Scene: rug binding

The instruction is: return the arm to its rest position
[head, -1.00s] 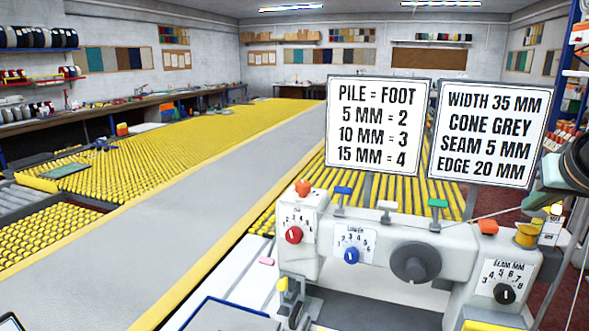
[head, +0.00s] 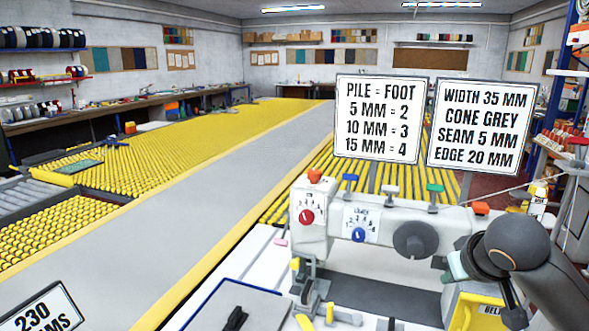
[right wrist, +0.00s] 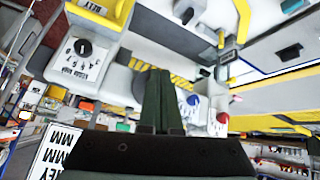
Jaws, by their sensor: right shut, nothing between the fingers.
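My right arm comes in from the right edge of the head view, bent in front of the right end of the white binding machine (head: 345,258). My right gripper (head: 453,267) is partly hidden by its own wrist; its greenish tips show close to the machine's front. In the right wrist view the dark green fingers (right wrist: 160,95) are together with nothing between them. The machine lies beyond them, with its red, blue and black dials. I cannot tell whether the fingers touch the machine. My left gripper is not in view.
Two signs (head: 381,117) stand behind the machine. A blue-edged tray (head: 222,300) with a black item lies at the front. A sign (head: 42,310) stands at the lower left. The long grey strip (head: 190,215) between yellow rollers is clear.

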